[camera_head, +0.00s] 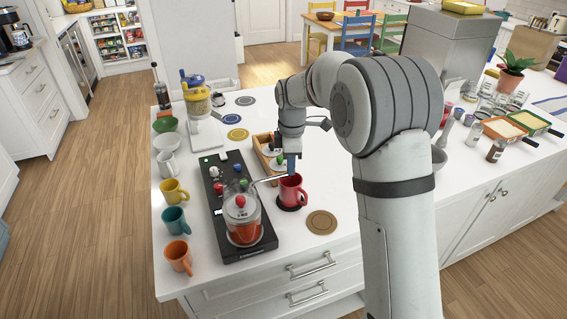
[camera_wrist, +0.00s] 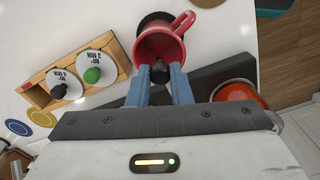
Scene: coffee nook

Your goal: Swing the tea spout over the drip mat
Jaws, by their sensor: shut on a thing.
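The tea machine has a glass pot (camera_head: 244,222) with a red-knobbed lid on a black base. Its thin metal spout (camera_head: 268,180) reaches right towards the red mug (camera_head: 291,194). The mug stands on a dark round mat (camera_head: 279,207), probably the drip mat. My gripper (camera_head: 291,172) points down at the mug's mouth. In the wrist view my blue fingers (camera_wrist: 160,88) are shut on a dark knob (camera_wrist: 159,71), apparently the spout's end. The red mug (camera_wrist: 163,47) is just beyond them, on the dark mat (camera_wrist: 150,20). The fingers hide most of the spout tip.
A wooden tray (camera_head: 265,160) with labelled knobbed lids lies behind the mug. A brown round mat (camera_head: 321,222) lies front right on bare counter. Yellow (camera_head: 173,191), teal (camera_head: 175,220) and orange (camera_head: 179,256) mugs line the left edge. A blender-like jar (camera_head: 198,105) stands behind.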

